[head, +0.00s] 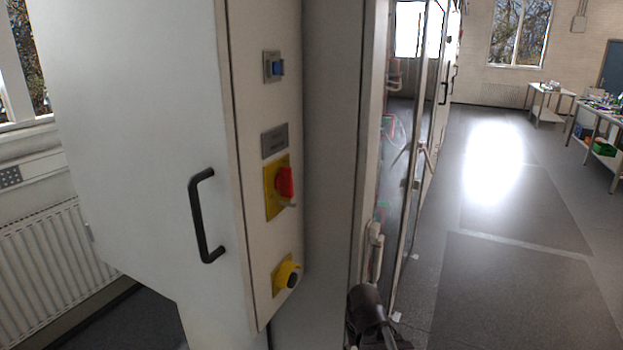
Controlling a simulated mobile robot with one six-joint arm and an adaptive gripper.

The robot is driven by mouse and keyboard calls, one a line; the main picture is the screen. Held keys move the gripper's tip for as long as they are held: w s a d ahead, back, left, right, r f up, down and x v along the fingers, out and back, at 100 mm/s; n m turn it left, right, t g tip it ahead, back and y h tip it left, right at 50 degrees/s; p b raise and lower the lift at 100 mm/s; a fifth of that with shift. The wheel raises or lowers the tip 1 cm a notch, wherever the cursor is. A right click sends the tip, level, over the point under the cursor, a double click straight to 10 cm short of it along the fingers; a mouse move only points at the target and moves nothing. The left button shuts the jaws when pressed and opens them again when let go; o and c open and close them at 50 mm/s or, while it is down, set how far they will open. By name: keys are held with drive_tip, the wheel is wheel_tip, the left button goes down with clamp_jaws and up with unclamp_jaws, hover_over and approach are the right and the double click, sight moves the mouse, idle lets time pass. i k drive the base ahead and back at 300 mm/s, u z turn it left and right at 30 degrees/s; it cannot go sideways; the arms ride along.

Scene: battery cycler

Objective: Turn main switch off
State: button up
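The likely main switch is a red rotary knob (285,182) on a yellow plate (271,203), set in the narrow side panel of a light grey cabinet (150,130). The knob's exact turn position is hard to tell from this angle. A small grey label plate (275,141) with unreadable text sits just above it. A dark rounded part at the bottom centre may belong to my arm. I cannot make out my gripper or its fingers, and nothing is seen touching the knob.
A blue switch (278,67) sits higher on the panel, and a yellow fitting with a dark centre (289,276) sits lower. A black handle (203,216) sticks out from the cabinet's face. Machines with open glass doors (418,160) stand behind. Open floor (500,270) lies to the right.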

sight(283, 181)
drive_tip(key=z, duration=0.3)
drive_tip(key=k, duration=1.75)
drive_tip(key=u, duration=0.35)
drive_tip(key=i, duration=1)
drive_tip(key=u, duration=0.05)
